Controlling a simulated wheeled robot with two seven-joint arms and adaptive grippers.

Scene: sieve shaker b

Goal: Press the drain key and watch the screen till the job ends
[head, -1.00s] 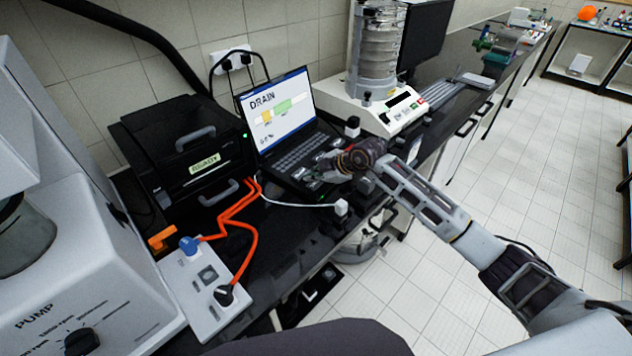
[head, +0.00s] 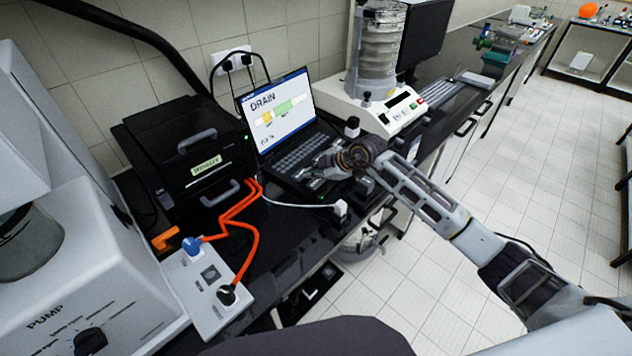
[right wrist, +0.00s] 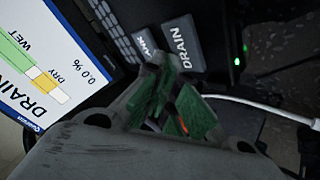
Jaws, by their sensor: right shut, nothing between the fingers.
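The laptop (head: 290,150) stands open on the dark bench, its screen (head: 280,108) headed DRAIN above a bar with yellow and green parts. In the right wrist view the screen (right wrist: 40,62) shows DRY by the yellow part, WET by the green, and 0.0 %. The grey drain key (right wrist: 182,42), labelled DRAIN, lies beside another key (right wrist: 146,40) whose label is partly covered. My right gripper (head: 322,170) is shut and empty over the laptop's front right. Its green-padded fingers (right wrist: 172,92) are close to the drain key; contact cannot be told. My left gripper is out of view.
A black box (head: 190,150) with handles stands left of the laptop. Orange cables (head: 245,225) run to a grey switch plate (head: 208,285). The pump unit (head: 80,265) fills the lower left. A sieve stack (head: 376,55) on its white base stands behind my right gripper.

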